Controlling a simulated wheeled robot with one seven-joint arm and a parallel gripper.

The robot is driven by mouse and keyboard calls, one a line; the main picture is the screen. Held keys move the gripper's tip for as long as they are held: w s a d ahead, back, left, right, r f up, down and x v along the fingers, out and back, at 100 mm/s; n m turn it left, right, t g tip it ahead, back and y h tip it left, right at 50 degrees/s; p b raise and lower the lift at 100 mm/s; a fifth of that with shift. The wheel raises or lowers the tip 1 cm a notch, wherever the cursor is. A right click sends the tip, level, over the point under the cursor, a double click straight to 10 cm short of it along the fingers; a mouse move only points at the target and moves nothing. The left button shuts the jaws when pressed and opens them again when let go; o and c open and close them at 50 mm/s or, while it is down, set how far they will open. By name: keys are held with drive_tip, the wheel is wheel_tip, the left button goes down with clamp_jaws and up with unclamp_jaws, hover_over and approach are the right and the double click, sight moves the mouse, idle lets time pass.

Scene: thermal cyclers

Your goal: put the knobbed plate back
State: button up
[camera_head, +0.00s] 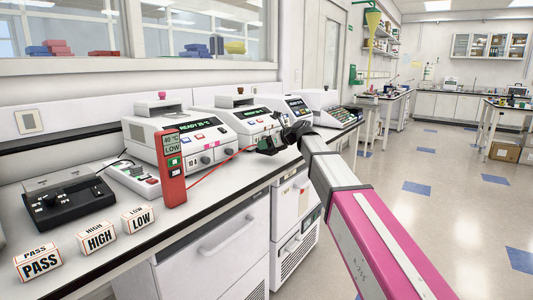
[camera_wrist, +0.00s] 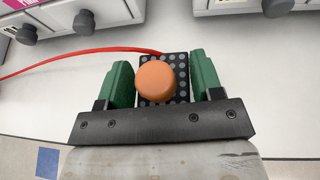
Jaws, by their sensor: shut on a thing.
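The knobbed plate (camera_wrist: 178,62) is a dark block with a grid of pale round spots and an orange knob (camera_wrist: 156,82) on top. My gripper (camera_wrist: 158,84) is shut on it, with one green finger on each side. In the head view my gripper (camera_head: 274,143) is at the bench front, before the cyclers; the plate is hard to make out there. A red cable (camera_head: 222,164) runs from near the plate to an upright red meter (camera_head: 172,170) reading "40 °C LOW". Whether the plate touches the bench cannot be told.
Several white thermal cyclers (camera_head: 178,132) line the back of the bench (camera_head: 190,222). A black device (camera_head: 68,204), a small keypad unit (camera_head: 133,178) and PASS (camera_head: 40,264), HIGH (camera_head: 97,238) and LOW (camera_head: 138,219) blocks stand at left. The bench's front strip has some free room.

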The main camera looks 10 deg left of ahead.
sight(267, 152)
drive_tip(key=shift+f, duration=1.9)
drive_tip(key=shift+f, duration=0.1)
drive_tip(key=o, duration=1.3)
